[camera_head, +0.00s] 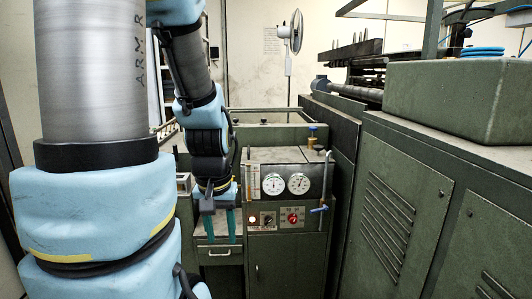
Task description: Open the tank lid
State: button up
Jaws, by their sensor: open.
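A green tank cabinet stands ahead with a black gauge panel (288,182) on its front. A flat grey-green top plate (276,155) above the panel looks like the tank lid, and it lies flat and closed. Its hinge and any handle are too small to tell. My gripper (220,238) hangs to the left of the panel with its teal fingers pointing down. It is open and empty, in front of the cabinet and apart from the lid in the picture.
A drawer with a handle (219,253) sits below my gripper. A blue-handled valve (319,209) and a pipe stand at the panel's right edge. Large green louvred cabinets (390,215) close off the right side. A white fan (292,32) stands behind.

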aim_at(278, 155)
jog(key=i+l+u, duration=0.1)
jog(key=i+u, duration=0.2)
jog(key=i, duration=0.15)
jog(key=i+l+u, duration=0.25)
jog(key=i, duration=0.15)
jog(key=i+l+u, duration=0.15)
jog(key=i+u, duration=0.15)
jog(key=i, duration=0.15)
